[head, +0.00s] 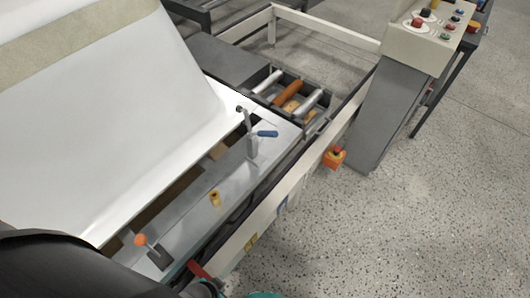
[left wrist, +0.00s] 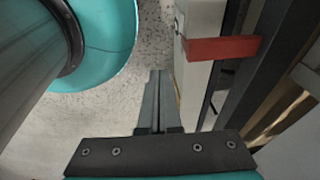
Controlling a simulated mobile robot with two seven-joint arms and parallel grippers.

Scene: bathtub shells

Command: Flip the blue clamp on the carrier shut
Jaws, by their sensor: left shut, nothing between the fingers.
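The blue clamp (head: 267,133) is on the carrier's grey metal edge (head: 190,215) in the head view. Its blue handle points right, roughly level, and a grey metal arm (head: 247,121) stands up beside it. Another clamp with an orange knob (head: 141,240) stands near the lower left end of the same edge. My left gripper (left wrist: 158,75) shows in the left wrist view, its fingers together and empty, over the speckled floor beside a white frame beam. It is well apart from the blue clamp. My right gripper is in neither view.
A red bar (left wrist: 222,49) juts from the frame close to my left fingers. A white shell (head: 110,110) lies over the carrier. A tray of rollers (head: 290,95), an orange switch box (head: 334,159) and a control panel (head: 425,40) stand beyond.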

